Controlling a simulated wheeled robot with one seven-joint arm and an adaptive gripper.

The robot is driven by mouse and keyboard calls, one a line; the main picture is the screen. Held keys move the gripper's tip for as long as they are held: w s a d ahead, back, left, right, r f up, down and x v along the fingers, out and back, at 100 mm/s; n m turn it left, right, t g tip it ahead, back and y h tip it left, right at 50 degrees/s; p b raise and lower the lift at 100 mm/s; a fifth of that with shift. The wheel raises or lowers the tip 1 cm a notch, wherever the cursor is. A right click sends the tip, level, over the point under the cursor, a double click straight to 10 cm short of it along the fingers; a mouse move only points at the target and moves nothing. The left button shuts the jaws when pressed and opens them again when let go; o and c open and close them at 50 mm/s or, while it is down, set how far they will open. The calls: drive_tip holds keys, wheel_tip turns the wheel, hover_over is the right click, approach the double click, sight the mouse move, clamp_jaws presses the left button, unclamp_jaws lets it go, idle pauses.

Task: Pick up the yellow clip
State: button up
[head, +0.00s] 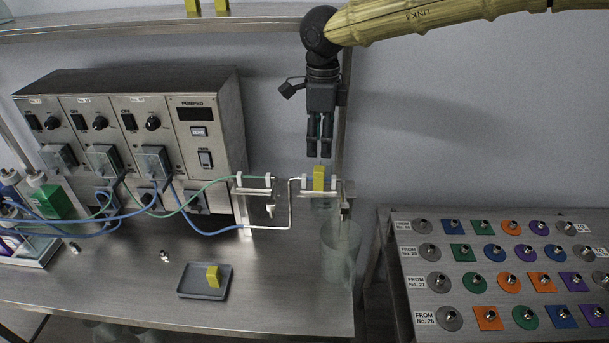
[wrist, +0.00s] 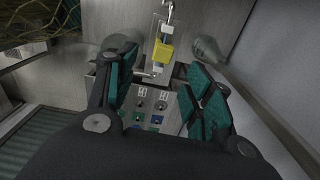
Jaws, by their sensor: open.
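A yellow clip (head: 319,178) sits upright at the white bracket (head: 307,191) where the tube ends, above a clear beaker (head: 342,245). It also shows as a yellow block in the wrist view (wrist: 163,52), beyond the fingertips. A second yellow clip (head: 213,276) stands in a small grey tray (head: 187,284) on the bench. Two more yellow pieces, cut off by the frame, are on the top shelf. My gripper (head: 320,154) points down just above the bracket clip, apart from it. Its fingers are open and nothing shows between them in the wrist view (wrist: 163,90).
A pump box (head: 205,110) with blue and green tubes stands at the left. A second white bracket (head: 254,187) holds the green tube. A metal rack of coloured connectors (head: 438,290) is at the right. The bench front around the tray is mostly clear.

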sight(320, 169)
wheel_tip(320, 169, down, 4)
drive_tip(key=shift+f+p, duration=0.1)
drive_tip(key=shift+p, duration=0.35)
drive_tip(key=f, duration=0.1)
drive_tip(key=f+p, duration=0.2)
drive_tip(key=shift+w+f, duration=0.25)
drive_tip(key=shift+f, duration=0.1)
drive_tip(key=shift+d+f, duration=0.1)
drive_tip(key=shift+f, duration=0.55)
drive_tip(key=shift+c, duration=0.2)
drive_tip(key=c, duration=0.8)
